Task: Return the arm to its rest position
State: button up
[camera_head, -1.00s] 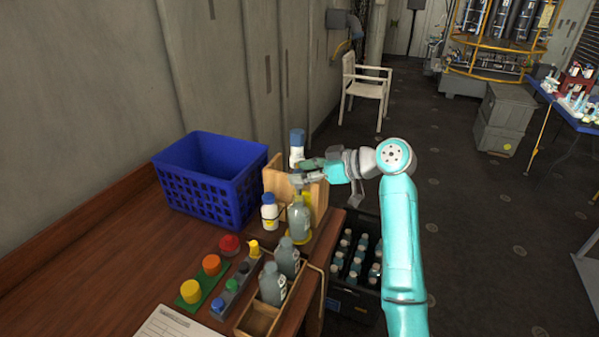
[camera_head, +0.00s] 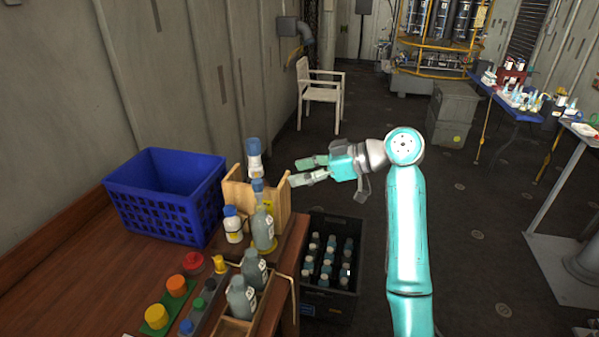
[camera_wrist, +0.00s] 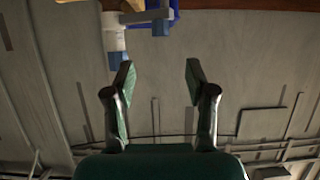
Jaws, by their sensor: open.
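My arm (camera_head: 406,230) is teal and rises at the right of the head view, bent at the elbow with its forearm pointing left. My gripper (camera_head: 308,170) is open and empty, to the right of the wooden stand (camera_head: 236,192) and apart from it. A white bottle with a blue cap (camera_head: 254,160) stands at the stand. A grey bottle with a blue cap (camera_head: 262,228) stands in front of the stand. In the wrist view my gripper (camera_wrist: 160,78) shows two spread fingers with nothing between them, and a white bottle (camera_wrist: 115,40) beyond them, upside down.
A blue crate (camera_head: 165,200) stands on the wooden table (camera_head: 80,270). Colored caps, a white bottle (camera_head: 232,225) and a wooden tray (camera_head: 235,325) with grey bottles are nearby. A black crate of bottles (camera_head: 330,285) is on the floor beside the table. Open floor lies to the right.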

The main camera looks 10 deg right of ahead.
jog(key=shift+f, duration=0.1)
jog(key=s+d+f+m+t+h, duration=0.1)
jog(key=s+f+m+t+h, duration=0.3)
jog(key=f, duration=1.1)
jog(key=s+d+f+m+t+h, duration=0.15)
jog(key=s+f+m, duration=0.45)
jog(key=f, duration=0.8)
jog(key=s+d+f+m+t+h, duration=0.2)
jog(key=s+d+f, duration=0.1)
jog(key=s+f, duration=0.55)
jog(key=s+d+m+t+h, duration=0.1)
jog(key=s+d+m+h, duration=0.25)
jog(key=s, duration=1.65)
jog(key=s+d+r+t+h, duration=0.1)
jog(key=s+r, duration=0.5)
jog(key=s, duration=0.3)
jog(key=s+d+r+n+t, duration=0.1)
jog(key=s+r, duration=0.5)
jog(key=s, duration=0.3)
jog(key=shift+d+r+h, duration=0.3)
jog(key=shift+r+h, duration=0.05)
jog(key=shift+h, duration=0.05)
